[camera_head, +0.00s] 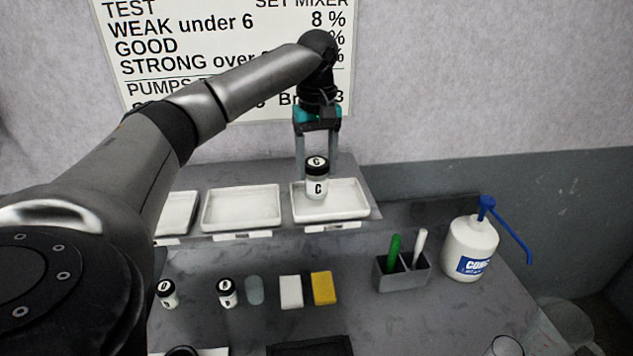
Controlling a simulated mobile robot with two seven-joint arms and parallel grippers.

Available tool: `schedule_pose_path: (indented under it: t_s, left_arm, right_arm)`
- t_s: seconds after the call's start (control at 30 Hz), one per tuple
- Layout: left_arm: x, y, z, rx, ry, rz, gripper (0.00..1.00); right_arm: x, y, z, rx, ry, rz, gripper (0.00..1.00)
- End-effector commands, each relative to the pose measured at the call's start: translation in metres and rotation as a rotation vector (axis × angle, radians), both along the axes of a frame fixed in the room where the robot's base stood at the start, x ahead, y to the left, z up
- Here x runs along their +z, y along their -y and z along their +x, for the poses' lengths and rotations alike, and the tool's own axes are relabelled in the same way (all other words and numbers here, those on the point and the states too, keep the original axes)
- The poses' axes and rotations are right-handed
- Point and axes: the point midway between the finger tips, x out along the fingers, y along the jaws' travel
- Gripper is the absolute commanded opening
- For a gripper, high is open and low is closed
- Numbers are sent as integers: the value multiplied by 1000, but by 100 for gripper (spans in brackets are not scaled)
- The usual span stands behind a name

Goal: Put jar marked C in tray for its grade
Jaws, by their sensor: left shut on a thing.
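The jar marked C (317,185) has a black lid and a white label. It is upright over the right-hand white tray (350,203); I cannot tell if it touches the tray floor. My left gripper (317,165) points down and is shut on this jar, with a finger on each side. The middle tray (241,208) looks empty. The left tray (176,213) is partly hidden behind my left arm. The trays' front labels are too small to read. My right gripper is not in view.
Two more black-lidded jars (167,293) (227,292) stand on the bench, with a grey piece, a white block (291,291) and a yellow sponge (324,287) nearby. A grey pen holder (402,274) and a blue-pump bottle (470,247) stand at right. A wall sign (230,50) hangs behind.

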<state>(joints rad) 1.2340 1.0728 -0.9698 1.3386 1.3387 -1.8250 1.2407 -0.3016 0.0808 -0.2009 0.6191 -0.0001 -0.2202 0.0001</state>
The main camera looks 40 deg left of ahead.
Motion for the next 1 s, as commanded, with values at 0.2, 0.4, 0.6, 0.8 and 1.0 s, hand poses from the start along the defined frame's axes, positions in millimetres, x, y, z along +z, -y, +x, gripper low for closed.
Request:
schedule_pose_path:
  t_s: [0.2, 0.4, 0.6, 0.8, 1.0]
  left_arm:
    - [-29, 0, -1, 0, -3, 1, 0]
    - [-44, 0, 0, 0, 1, 0, 0]
    - [-44, 0, 0, 0, 1, 0, 0]
    - [-47, 0, 0, 0, 0, -1, 71]
    - [-46, 0, 0, 0, 0, 0, 92]
  right_arm:
    - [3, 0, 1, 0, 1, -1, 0]
    - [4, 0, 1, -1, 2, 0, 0]
    - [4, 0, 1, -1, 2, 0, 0]
    - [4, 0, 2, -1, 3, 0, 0]
    - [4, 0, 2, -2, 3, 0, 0]
